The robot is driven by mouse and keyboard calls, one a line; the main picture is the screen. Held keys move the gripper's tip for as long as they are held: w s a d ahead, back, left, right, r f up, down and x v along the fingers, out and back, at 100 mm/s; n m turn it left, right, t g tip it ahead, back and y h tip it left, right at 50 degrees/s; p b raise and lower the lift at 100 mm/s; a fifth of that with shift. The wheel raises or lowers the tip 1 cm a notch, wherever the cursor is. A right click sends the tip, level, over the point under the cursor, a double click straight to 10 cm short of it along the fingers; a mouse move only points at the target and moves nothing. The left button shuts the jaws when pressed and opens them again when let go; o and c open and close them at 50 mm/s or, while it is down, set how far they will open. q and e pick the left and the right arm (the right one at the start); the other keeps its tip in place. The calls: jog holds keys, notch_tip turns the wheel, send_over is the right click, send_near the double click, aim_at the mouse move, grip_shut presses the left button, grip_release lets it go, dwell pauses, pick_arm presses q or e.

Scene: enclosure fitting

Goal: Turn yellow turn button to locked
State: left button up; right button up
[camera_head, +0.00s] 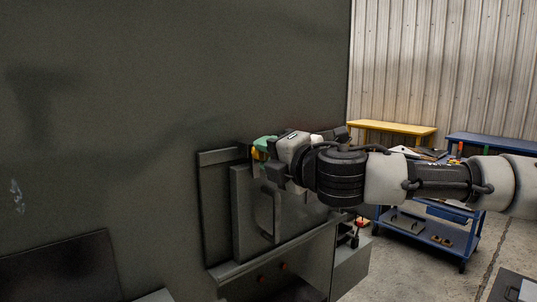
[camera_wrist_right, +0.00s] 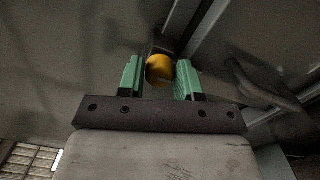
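The yellow turn button (camera_wrist_right: 160,70) is a round knob in the right wrist view, between the two green fingertips of my right gripper (camera_wrist_right: 160,77). In the head view my right gripper (camera_head: 262,150) reaches in from the right to the upper edge of a grey panel. Only a sliver of the yellow button (camera_head: 257,153) shows there. Its mounting and any lock marking are hidden or too small to read. My left gripper is not in view.
A grey door panel with a bar handle (camera_head: 264,213) lies just below my gripper; the handle (camera_wrist_right: 262,88) also shows at right in the wrist view. Red knobs (camera_head: 283,265) sit below the ledge. A blue cart (camera_head: 443,229) and a yellow bench (camera_head: 400,127) stand behind at right.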

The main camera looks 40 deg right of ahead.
jog(key=o, duration=0.3)
jog(key=shift+o, duration=0.2)
jog(key=s+b, duration=0.2)
jog(key=s, duration=0.8)
jog(key=shift+s+d+b, duration=0.3)
jog(key=shift+s+d, duration=0.1)
jog(key=shift+d, duration=0.05)
jog(key=shift+f, duration=0.1)
dwell(0.5)
